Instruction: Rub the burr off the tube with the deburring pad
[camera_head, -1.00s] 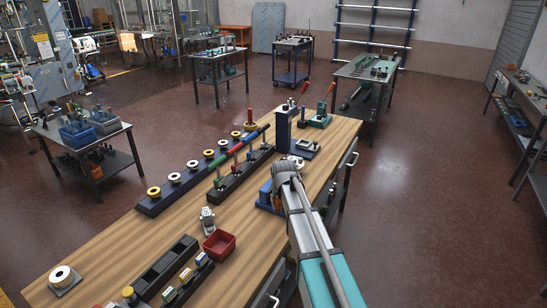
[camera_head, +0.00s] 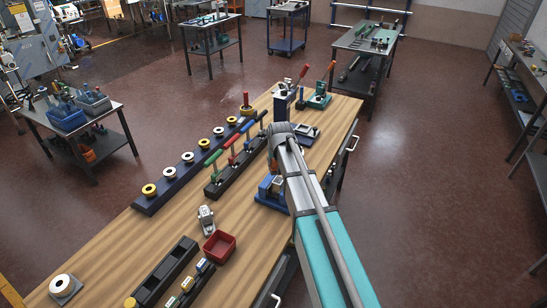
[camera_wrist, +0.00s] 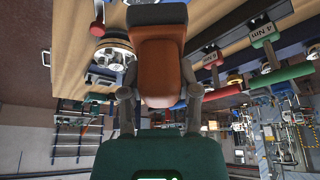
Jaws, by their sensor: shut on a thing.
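In the wrist view my gripper (camera_wrist: 159,98) is shut on an orange-brown block (camera_wrist: 160,68), which I take to be the deburring pad. A dark grey piece lies at its far end; I cannot tell whether it belongs to the pad.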

